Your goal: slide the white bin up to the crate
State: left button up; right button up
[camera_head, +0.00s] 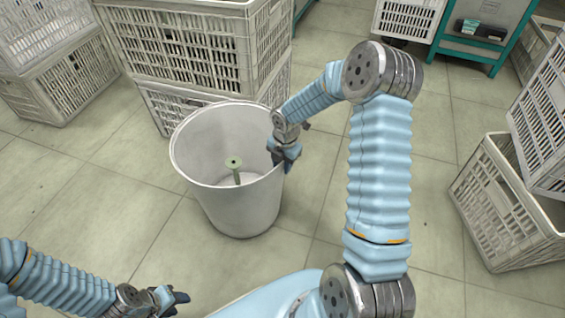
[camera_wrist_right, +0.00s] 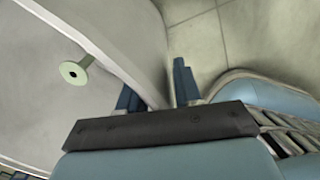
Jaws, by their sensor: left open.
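The white bin (camera_head: 238,208) stands upright on the tiled floor, in front of a stack of white crates. The lower crate (camera_head: 160,112) is partly hidden by the bin, and I cannot tell whether the two touch. My right gripper (camera_head: 284,150) is at the bin's right rim. In the right wrist view the gripper (camera_wrist_right: 157,88) has one finger inside and one outside the bin wall (camera_wrist_right: 117,50), closed about the rim. My left gripper (camera_head: 180,297) is open and empty, low at the front left, apart from the bin.
A pale green spool (camera_head: 234,163) stands inside the bin. The upper crate (camera_head: 205,48) rests on the lower one. More crates stand at the far left (camera_head: 55,85) and right (camera_head: 500,215). A teal-framed cart (camera_head: 470,45) is at the back. Floor left of the bin is clear.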

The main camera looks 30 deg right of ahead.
grip_shut()
dwell(1.2)
